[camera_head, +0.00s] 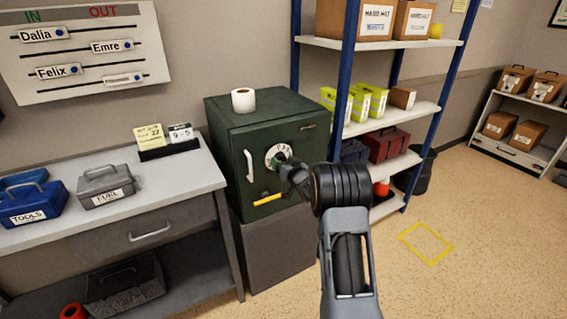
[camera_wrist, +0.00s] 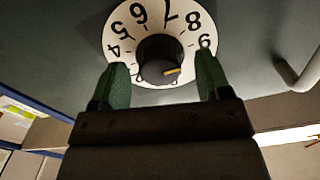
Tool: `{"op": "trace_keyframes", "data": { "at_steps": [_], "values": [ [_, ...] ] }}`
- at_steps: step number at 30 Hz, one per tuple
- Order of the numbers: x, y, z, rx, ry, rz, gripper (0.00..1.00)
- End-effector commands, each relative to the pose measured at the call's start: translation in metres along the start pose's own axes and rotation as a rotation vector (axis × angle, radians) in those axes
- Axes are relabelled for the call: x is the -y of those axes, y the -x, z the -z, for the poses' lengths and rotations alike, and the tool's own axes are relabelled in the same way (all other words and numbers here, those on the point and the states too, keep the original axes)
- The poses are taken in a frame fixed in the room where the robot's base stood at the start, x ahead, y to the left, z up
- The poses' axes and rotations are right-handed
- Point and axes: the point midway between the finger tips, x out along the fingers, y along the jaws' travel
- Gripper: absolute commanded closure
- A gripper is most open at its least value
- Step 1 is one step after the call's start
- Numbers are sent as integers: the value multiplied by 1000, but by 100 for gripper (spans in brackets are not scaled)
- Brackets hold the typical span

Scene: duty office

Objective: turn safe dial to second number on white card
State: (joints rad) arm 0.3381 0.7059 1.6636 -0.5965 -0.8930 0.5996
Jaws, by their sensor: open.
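The dark green safe (camera_head: 233,187) stands on a grey base beside the desk. Its white numbered dial (camera_head: 270,157) is on the front door, partly covered by my gripper (camera_head: 287,165). In the wrist view the dial (camera_wrist: 118,32) shows 4 to 9, with its lower part hidden. Its dark knob (camera_wrist: 158,52) bears a short yellow mark whose number I cannot tell. My gripper (camera_wrist: 161,62) is open, its green fingers on either side of the knob, with visible gaps. The white card (camera_head: 181,132) stands in a black holder on the desk and seems to read 9 and 5.
A yellow note (camera_head: 150,138) stands left of the card. The safe's white handle (camera_head: 249,166) is left of the dial; a paper roll (camera_head: 243,100) sits on top. The blue-post shelf (camera_head: 348,80) stands close right of the safe.

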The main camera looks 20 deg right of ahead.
Motion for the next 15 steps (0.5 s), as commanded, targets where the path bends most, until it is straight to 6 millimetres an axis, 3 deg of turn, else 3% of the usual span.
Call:
{"op": "trace_keyframes", "data": {
  "at_steps": [5,15],
  "values": [
    [0,0,0,0,0,0,31],
    [0,0,0,0,0,0,63]
  ]
}}
